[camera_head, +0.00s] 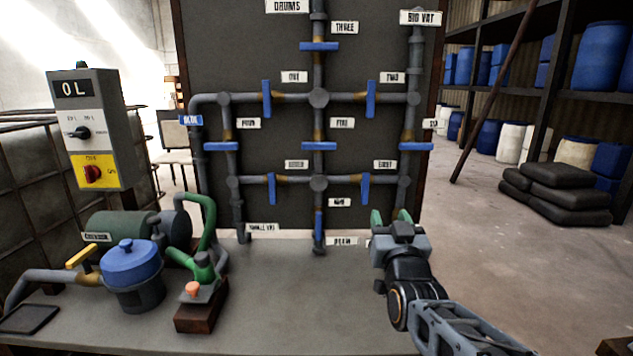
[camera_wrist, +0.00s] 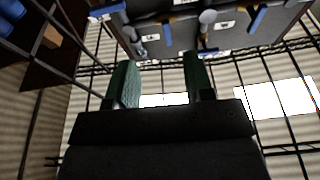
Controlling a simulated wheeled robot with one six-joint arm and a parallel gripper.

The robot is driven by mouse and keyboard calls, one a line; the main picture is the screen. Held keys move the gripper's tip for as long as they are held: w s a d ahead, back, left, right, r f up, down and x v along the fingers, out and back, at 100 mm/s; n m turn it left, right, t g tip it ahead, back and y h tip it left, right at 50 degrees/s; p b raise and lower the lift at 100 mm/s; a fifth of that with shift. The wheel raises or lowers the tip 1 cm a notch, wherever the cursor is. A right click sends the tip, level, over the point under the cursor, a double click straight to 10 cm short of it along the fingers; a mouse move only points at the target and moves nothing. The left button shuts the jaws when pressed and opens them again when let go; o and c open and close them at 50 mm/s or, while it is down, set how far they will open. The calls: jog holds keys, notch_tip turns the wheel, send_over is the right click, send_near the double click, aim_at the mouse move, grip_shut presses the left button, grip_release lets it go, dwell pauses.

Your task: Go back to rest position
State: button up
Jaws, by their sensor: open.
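My gripper (camera_head: 392,218) stands upright above the right part of the grey bench, its green fingertips pointing up in the head view. It is open and empty. In the wrist view the two green fingers of my gripper (camera_wrist: 160,85) are apart with nothing between them. Behind it in the head view is a dark panel (camera_head: 270,150) with grey pipes and several blue valve handles, such as the handle (camera_head: 318,146) near the middle. The gripper appears apart from the panel, though the lower right pipe labels are partly hidden behind it.
On the bench (camera_head: 290,300) at left are a blue-lidded pot (camera_head: 131,265), a green motor (camera_head: 115,232) and a green hand pump (camera_head: 203,268). A control box (camera_head: 90,130) reading "0 L" stands behind. Black sacks (camera_head: 560,190) lie on the floor at right. The bench's middle is clear.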

jog(key=s+d+g+p, duration=0.1)
jog(key=s+g+p, duration=1.6)
jog(key=p, duration=0.3)
jog(key=shift+s+d+f, duration=0.3)
jog(key=shift+s+f, duration=0.1)
jog(key=shift+s, duration=0.35)
